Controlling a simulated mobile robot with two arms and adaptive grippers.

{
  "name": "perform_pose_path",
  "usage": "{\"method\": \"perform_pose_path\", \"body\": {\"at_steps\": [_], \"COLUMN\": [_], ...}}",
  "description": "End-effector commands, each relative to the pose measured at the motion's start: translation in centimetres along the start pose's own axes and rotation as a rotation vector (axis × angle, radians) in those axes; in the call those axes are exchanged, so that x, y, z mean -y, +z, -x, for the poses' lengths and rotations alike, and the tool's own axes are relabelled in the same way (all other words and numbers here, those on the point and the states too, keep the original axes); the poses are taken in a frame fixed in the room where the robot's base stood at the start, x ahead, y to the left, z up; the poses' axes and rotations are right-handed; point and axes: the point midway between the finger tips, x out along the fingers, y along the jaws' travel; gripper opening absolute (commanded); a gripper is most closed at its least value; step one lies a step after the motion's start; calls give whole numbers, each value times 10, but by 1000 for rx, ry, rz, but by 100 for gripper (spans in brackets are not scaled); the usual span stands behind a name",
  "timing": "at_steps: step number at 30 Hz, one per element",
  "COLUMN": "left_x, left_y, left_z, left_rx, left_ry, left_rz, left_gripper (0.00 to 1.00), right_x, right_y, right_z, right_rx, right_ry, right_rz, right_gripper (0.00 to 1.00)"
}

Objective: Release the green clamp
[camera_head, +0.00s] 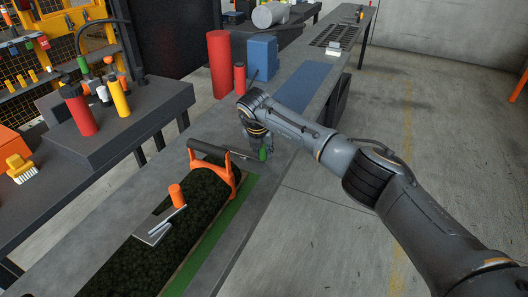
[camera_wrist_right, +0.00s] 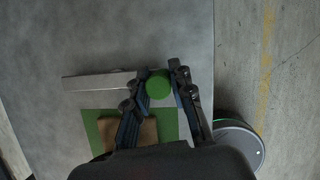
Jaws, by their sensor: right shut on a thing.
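The green clamp (camera_wrist_right: 158,84) shows in the wrist view as a round green knob beside a flat grey metal bar (camera_wrist_right: 90,88). My right gripper (camera_wrist_right: 162,78) has its two fingers on either side of the knob and is shut on it. In the head view my right gripper (camera_head: 260,145) points down at the bench edge, just right of the turf, with a small green part of the clamp (camera_head: 264,154) at its fingers. The clamp's lower part is hidden. My left gripper is not in view.
A red cylinder (camera_head: 219,65) and blue container (camera_head: 262,57) stand farther back.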

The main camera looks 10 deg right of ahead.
Motion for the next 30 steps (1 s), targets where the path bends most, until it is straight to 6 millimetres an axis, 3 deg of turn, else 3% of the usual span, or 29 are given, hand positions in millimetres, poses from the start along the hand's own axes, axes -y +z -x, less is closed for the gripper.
{"method": "perform_pose_path", "body": {"at_steps": [14, 15, 18, 30], "left_x": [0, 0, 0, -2], "left_y": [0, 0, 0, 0], "left_z": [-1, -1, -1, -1], "left_rx": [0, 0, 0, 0], "left_ry": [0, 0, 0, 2], "left_rz": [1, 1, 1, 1], "left_gripper": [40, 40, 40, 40], "right_x": [0, 0, 0, -1], "right_y": [-1, -1, -1, 0], "right_z": [0, 0, 0, 6], "right_rx": [-2, -3, -2, 0], "right_ry": [-6, -6, -6, -4], "right_rz": [-17, -17, -16, -14], "right_gripper": [0, 25, 45, 46]}}
